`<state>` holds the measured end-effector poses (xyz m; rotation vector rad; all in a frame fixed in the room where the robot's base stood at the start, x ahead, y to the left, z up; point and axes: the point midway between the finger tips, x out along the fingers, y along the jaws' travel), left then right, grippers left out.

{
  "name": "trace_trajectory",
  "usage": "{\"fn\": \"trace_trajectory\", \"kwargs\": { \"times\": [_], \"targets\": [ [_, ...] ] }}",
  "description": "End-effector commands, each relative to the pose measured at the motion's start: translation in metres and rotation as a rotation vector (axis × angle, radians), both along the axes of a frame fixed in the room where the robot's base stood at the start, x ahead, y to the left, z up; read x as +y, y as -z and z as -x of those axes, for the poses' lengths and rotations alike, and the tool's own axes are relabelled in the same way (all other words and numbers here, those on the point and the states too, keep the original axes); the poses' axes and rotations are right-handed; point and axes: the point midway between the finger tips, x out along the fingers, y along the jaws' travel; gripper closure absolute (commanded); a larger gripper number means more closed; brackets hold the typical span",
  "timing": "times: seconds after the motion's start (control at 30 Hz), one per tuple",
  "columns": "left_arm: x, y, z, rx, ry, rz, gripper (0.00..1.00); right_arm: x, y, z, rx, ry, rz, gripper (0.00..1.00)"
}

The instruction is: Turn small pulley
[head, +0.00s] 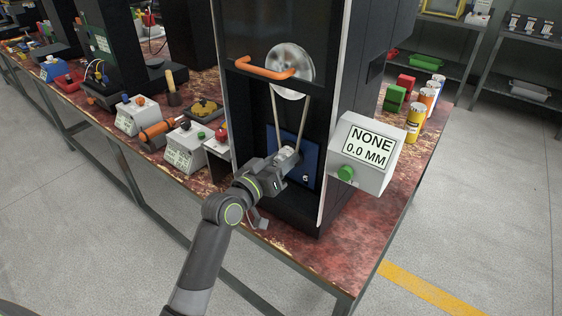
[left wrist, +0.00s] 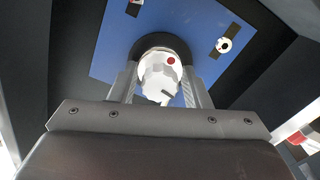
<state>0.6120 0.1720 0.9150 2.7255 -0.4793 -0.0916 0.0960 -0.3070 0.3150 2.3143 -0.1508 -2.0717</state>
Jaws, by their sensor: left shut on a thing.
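The large silver pulley (head: 289,70) is high in the black machine, with an orange handle bar (head: 264,69) in front of it. A pale belt (head: 305,118) runs down from it toward the small pulley. The small pulley (head: 288,154) is low in the machine in front of a blue plate (head: 304,167). My left gripper (head: 284,162) is at it. In the left wrist view the small pulley (left wrist: 159,76) is a whitish, faceted piece with a red dot, between the fingers of my left gripper (left wrist: 160,90), which is shut on it. My right gripper is not in view.
A display box (head: 367,153) reading NONE and 0.0 MM, with a green button, stands right of the machine. Several coloured cans and blocks (head: 414,120) are behind it. Control boxes (head: 188,148) and tools crowd the bench to the left. The floor at right is clear.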

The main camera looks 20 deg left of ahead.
Motion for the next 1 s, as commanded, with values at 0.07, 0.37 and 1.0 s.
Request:
{"fn": "trace_trajectory", "kwargs": {
  "times": [0.07, 0.37, 1.0],
  "targets": [
    [0.000, 0.002, 0.000, 0.004, 0.001, -0.001, 0.79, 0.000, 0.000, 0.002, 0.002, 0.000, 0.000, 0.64],
    [0.000, 0.001, 0.000, 0.003, 0.000, 0.000, 0.48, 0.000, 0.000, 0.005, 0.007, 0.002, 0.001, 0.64],
    [0.020, 0.002, 0.053, 0.003, -0.001, -0.001, 0.48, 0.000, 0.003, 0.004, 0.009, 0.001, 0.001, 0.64]
  ]
}}
